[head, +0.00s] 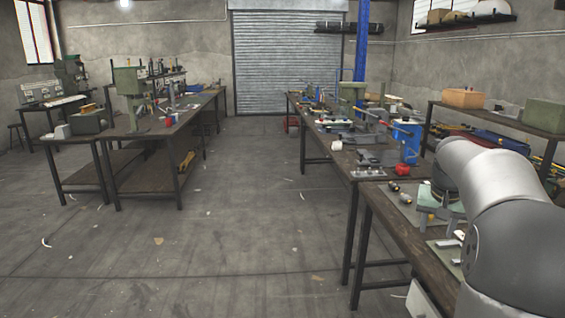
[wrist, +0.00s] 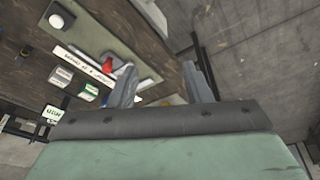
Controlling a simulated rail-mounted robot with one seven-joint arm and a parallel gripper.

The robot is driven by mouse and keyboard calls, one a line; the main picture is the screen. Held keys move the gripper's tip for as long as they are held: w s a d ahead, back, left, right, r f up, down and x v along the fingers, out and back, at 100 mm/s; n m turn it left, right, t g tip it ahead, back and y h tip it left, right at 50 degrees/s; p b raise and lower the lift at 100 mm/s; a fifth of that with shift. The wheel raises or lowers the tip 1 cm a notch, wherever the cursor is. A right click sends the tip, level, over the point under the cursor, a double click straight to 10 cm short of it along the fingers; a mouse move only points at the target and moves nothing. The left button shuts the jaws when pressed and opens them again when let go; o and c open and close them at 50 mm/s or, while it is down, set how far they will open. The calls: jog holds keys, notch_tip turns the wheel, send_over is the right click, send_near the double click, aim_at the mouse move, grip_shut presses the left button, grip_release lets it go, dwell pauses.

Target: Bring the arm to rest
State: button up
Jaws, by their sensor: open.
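My gripper (wrist: 157,68) is open in the wrist view, its two grey fingers spread apart with nothing visible between them. The green gripper body fills the bottom of that view. The fingers show over a dark wooden bench (wrist: 30,75) and its edge, with grey floor to the right. In the head view my grey arm bends over the near end of the right-hand bench (head: 385,222). I cannot clearly make out the fingers there.
A red part (wrist: 107,65) lies by a lettered white strip (wrist: 82,62), near several small boxes. A left bench (head: 140,178) holds a green press (head: 130,88). The central aisle is clear.

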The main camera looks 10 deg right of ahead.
jog(key=s+a+f+n+y+p, duration=0.1)
jog(key=s+a, duration=0.1)
jog(key=a, duration=0.5)
jog(key=s+a+n, duration=0.1)
jog(key=s+a, duration=0.1)
jog(key=a, duration=0.5)
jog(key=s+a+f+n+g+p, duration=0.1)
jog(key=s+a+f, duration=0.3)
jog(key=s+a, duration=0.5)
jog(key=s+a+f+n+g+y+p, duration=0.1)
jog(key=s+a+f+n, duration=0.3)
jog(key=s+a, duration=0.5)
jog(key=s+f+p, duration=0.1)
jog(key=s, duration=0.2)
jog(key=shift+y, duration=0.3)
jog(key=shift+a, duration=0.1)
